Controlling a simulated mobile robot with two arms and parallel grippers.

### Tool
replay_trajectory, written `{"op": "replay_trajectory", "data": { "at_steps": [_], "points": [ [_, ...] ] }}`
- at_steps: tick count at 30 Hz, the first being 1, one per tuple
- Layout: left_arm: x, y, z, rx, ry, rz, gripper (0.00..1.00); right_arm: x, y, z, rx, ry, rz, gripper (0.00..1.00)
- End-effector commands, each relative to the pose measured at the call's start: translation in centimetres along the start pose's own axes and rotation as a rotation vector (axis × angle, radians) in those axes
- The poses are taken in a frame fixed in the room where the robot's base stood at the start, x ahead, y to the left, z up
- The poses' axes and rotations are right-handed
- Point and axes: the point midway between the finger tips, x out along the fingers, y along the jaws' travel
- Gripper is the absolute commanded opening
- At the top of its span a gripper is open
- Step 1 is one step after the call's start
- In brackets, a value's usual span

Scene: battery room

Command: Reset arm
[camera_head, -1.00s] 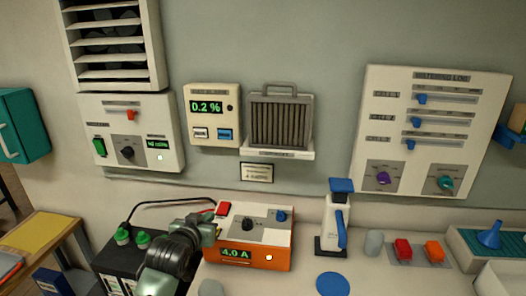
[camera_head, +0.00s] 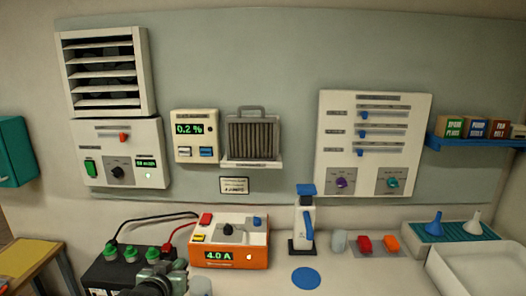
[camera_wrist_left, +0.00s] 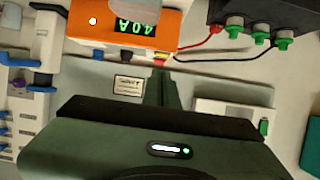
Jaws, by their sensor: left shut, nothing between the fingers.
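My left gripper (camera_head: 172,268) shows at the bottom of the head view, in front of the orange and white charger (camera_head: 232,240) and the black battery (camera_head: 130,272). In the left wrist view my left gripper (camera_wrist_left: 163,75) has its fingers together, with nothing between them. The charger (camera_wrist_left: 130,25), reading 4.0 A, and the battery (camera_wrist_left: 262,22) with green caps appear upside down there. Part of the battery is hidden behind my arm in the head view. My right gripper is not in view.
A white bottle with a blue top (camera_head: 304,225), a blue disc (camera_head: 306,279) and red and orange blocks (camera_head: 378,244) are on the bench. A white tray (camera_head: 440,270) is at the right. The wall holds a fan panel (camera_head: 122,170), a meter (camera_head: 196,140) and a slider board (camera_head: 375,140).

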Motion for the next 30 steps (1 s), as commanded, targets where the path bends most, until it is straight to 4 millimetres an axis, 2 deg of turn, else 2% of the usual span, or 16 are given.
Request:
{"op": "replay_trajectory", "data": {
  "at_steps": [8,14,17,21,24,30],
  "points": [
    [-2.5,0.8,5.6,0.020,-0.114,0.006,0.00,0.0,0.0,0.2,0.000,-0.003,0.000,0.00],
    [-6.2,1.7,11.7,0.041,-0.250,0.014,0.00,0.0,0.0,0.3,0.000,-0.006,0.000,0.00],
    [-9.3,2.2,15.6,0.055,-0.344,0.020,0.00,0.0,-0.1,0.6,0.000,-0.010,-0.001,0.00],
    [-14.6,2.9,20.8,0.075,-0.489,0.032,0.00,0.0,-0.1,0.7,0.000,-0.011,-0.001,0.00],
    [-17.8,3.2,23.3,0.086,-0.572,0.040,0.00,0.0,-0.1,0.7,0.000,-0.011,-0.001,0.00],
    [-23.3,3.5,26.7,0.102,-0.700,0.052,0.00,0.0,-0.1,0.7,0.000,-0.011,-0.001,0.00]
  ]
}}
